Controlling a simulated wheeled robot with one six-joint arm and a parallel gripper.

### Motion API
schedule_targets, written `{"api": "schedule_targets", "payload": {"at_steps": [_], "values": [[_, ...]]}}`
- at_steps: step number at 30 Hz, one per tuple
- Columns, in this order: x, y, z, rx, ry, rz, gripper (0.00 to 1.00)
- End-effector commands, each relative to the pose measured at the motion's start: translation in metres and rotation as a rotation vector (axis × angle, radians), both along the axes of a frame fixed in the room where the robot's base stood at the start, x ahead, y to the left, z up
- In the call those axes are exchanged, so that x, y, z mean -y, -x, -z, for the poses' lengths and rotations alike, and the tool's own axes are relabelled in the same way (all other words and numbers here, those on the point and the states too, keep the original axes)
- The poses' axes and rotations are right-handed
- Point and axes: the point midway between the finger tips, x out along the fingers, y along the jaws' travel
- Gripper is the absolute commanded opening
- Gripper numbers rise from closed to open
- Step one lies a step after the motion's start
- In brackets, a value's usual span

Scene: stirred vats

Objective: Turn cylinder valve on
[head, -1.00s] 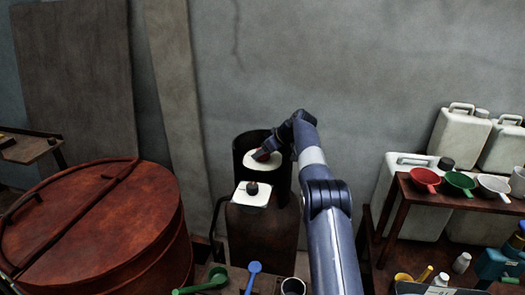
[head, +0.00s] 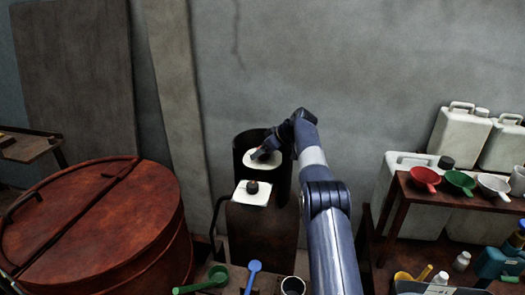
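A brown gas cylinder (head: 262,238) stands near the wall in the middle of the head view. A dark curved collar (head: 244,147) rises behind a pale round top (head: 277,158). My gripper (head: 257,156) points down-left over this pale top, inside the collar. Its fingers are small and dark, and whether they are apart or closed does not show. A dark round knob (head: 252,187) sits on a white square plate (head: 245,198) just below and in front of the gripper, apart from it. No valve handle is clear under my gripper.
A large rust-red lidded vat (head: 100,225) fills the left. Green (head: 205,281) and blue (head: 253,272) scoops and a dark cup (head: 293,286) lie in front. A shelf at right holds red, green and white scoops, with white jerrycans behind.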

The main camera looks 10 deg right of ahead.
Motion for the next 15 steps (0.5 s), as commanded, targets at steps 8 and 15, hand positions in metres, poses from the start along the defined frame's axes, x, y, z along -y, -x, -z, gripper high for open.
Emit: {"api": "schedule_targets", "payload": {"at_steps": [8, 15], "values": [[0.006, 0.004, -0.006, 0.002, 0.000, 0.001, 0.69], [0.032, 0.025, -0.038, 0.004, 0.001, 0.002, 0.69]]}}
